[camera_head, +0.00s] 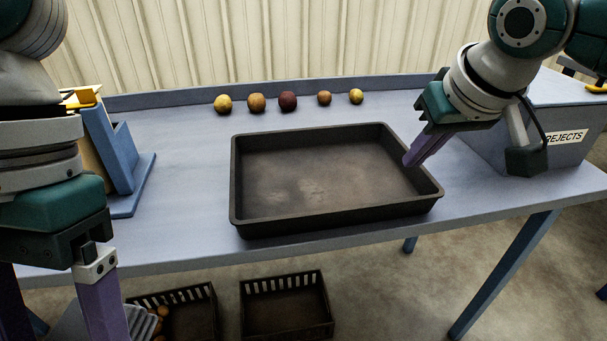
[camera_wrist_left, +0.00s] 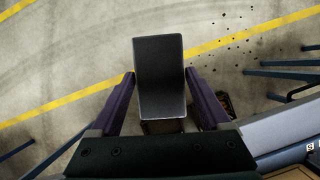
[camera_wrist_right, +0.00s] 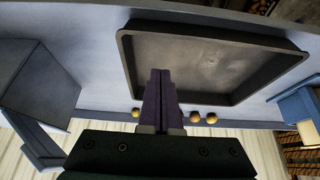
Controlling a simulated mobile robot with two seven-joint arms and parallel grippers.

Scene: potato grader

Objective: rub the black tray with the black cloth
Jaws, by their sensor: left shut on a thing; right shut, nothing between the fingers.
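The black tray (camera_head: 340,218) lies on the blue-grey table, with pale dusty smudges on its floor. My left gripper (camera_wrist_left: 159,76) is shut on a flat dark rectangular thing, seemingly the black cloth (camera_wrist_left: 158,52). It is off the table's front left side, apart from the tray, with floor beneath. In the head view its fingertips are cut off by the lower edge. My right gripper (camera_head: 408,162) is shut and empty, its tips at the tray's right wall; I cannot tell whether they touch. The right wrist view shows its closed fingers (camera_wrist_right: 160,76) near the tray rim (camera_wrist_right: 125,60).
Several potatoes (camera_head: 288,101) stand in a row behind the tray. A grey box marked REJECTS (camera_head: 560,140) is at the right, a blue stand (camera_head: 128,165) at the left. Slatted crates (camera_head: 287,305) stand on the floor below. The table between stand and tray is clear.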

